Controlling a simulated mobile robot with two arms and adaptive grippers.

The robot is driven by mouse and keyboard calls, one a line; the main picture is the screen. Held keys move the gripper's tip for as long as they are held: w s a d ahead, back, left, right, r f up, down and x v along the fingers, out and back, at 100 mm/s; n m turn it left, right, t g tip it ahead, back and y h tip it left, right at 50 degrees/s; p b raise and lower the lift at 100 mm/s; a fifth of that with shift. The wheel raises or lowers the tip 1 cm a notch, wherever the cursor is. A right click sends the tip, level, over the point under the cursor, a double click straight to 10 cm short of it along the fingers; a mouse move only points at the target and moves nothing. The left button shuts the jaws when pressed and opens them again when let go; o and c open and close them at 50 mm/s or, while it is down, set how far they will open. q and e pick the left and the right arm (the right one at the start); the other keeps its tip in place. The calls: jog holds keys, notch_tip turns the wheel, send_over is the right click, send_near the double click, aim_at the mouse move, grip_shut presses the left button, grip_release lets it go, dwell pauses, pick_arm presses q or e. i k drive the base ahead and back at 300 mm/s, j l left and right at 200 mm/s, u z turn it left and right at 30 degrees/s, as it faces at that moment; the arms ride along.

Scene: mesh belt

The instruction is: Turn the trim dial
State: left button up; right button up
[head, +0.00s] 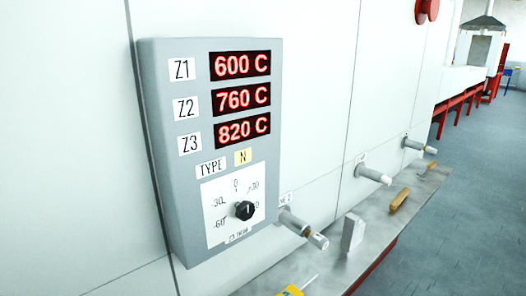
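The trim dial is a small round black knob (244,210) on a white scale plate (218,222) low on a grey control box (160,150). The scale shows -60, -30, 0 and further marks on the right, partly hard to read. A light pointer line shows on the knob, but its exact setting is too small to tell. Above it, red displays read Z1 600 C, Z2 760 C and Z3 820 C. A label reads TYPE with a yellow N tag. Neither of my grippers is in the head view.
The box is fixed to a white panelled wall (80,120). Below, a grey metal ledge (335,272) runs back to the right, holding a grey block (352,232), a tan bar (399,199) and a yellow object (291,291). Several pipe stubs (373,174) stick out from the wall. Open floor (480,200) lies right.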

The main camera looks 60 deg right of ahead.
aim_at(245, 209)
jog(key=z, duration=1.6)
